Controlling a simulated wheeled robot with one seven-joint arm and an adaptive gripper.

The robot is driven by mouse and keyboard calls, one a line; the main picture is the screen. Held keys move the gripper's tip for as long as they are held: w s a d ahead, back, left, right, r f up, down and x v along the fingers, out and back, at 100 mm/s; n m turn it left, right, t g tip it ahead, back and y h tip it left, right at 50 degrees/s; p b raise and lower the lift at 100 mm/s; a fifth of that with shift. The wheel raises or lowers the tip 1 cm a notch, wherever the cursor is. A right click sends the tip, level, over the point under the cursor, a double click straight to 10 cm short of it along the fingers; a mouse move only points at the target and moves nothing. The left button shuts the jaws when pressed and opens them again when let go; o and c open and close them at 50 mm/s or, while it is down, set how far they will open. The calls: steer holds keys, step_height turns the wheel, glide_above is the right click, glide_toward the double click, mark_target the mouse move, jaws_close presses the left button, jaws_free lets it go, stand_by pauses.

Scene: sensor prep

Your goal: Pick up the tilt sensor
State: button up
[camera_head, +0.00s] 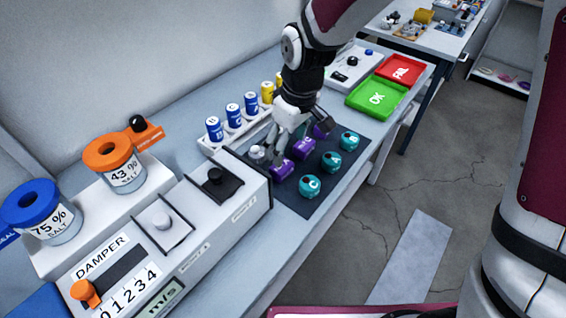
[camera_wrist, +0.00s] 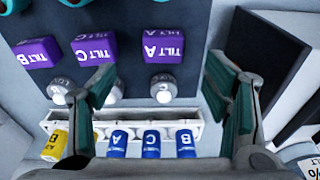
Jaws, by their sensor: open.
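Three purple tilt sensors stand on a dark mat (camera_head: 327,200). In the wrist view they read TILT B (camera_wrist: 38,54), TILT C (camera_wrist: 93,48) and TILT A (camera_wrist: 163,46), upside down. In the head view one purple sensor (camera_head: 281,169) is nearest, another (camera_head: 303,148) is behind it, and the third is partly hidden by my gripper. My gripper (camera_wrist: 160,84) is open and empty above the mat's wall side. In the wrist view, TILT A lies ahead of the gap between the fingers. TILT C is partly behind the left finger.
White lux sensors (camera_wrist: 162,88) stand beside the tilt sensors, close to my fingers. Teal sensors (camera_head: 309,186) line the mat's front side. A white rack (camera_head: 207,141) holds blue and yellow cylinders behind. Green OK (camera_head: 372,103) and red FAIL (camera_head: 397,73) trays lie farther back.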

mark_target(284, 165)
steer(key=f, duration=0.3)
steer(key=shift+w+a+f, duration=0.15)
steer(key=shift+a+f, duration=0.05)
steer(key=shift+f, duration=0.1)
steer(key=shift+w+a+f, duration=0.1)
steer(key=shift+a+f, duration=0.1)
steer(key=shift+f, duration=0.7)
steer(key=shift+w+a+f, duration=0.1)
steer(key=shift+a+f, duration=0.1)
steer(key=shift+f, duration=0.65)
steer(key=shift+a+f, duration=0.2)
steer(key=shift+f, duration=0.7)
steer(key=c, duration=1.3)
